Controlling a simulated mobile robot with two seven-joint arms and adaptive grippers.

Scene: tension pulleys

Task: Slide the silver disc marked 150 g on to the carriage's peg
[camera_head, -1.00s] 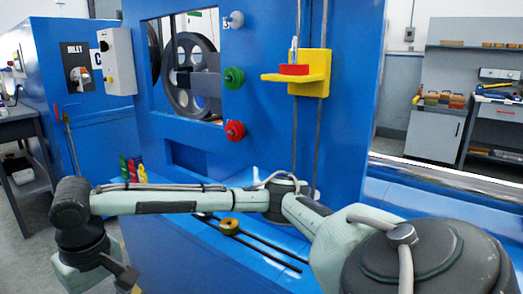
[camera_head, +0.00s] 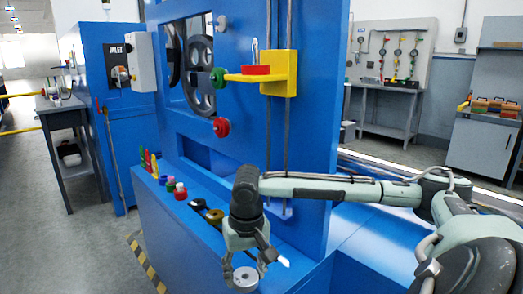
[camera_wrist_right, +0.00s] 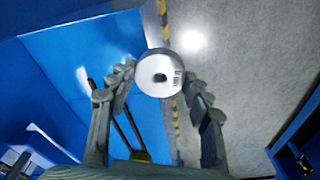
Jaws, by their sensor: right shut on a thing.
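My right gripper (camera_head: 245,262) is shut on the silver disc (camera_head: 245,279), low in front of the blue ledge in the head view. In the right wrist view the disc (camera_wrist_right: 152,84) sits between the fingertips, with a dark hole and small dark print too small to read. The yellow carriage (camera_head: 285,75) is higher up on two vertical rods on the blue panel. Its peg (camera_head: 254,46) stands upright, with a red disc (camera_head: 256,70) around its base. The silver disc is well below the carriage and apart from it. My left gripper is out of view.
A green knob (camera_head: 218,78) and a red knob (camera_head: 221,127) stick out from the panel left of the carriage. A gold disc (camera_head: 215,214) and several small coloured pieces stand on the blue ledge (camera_head: 165,215). Striped floor tape (camera_head: 143,259) runs along its front.

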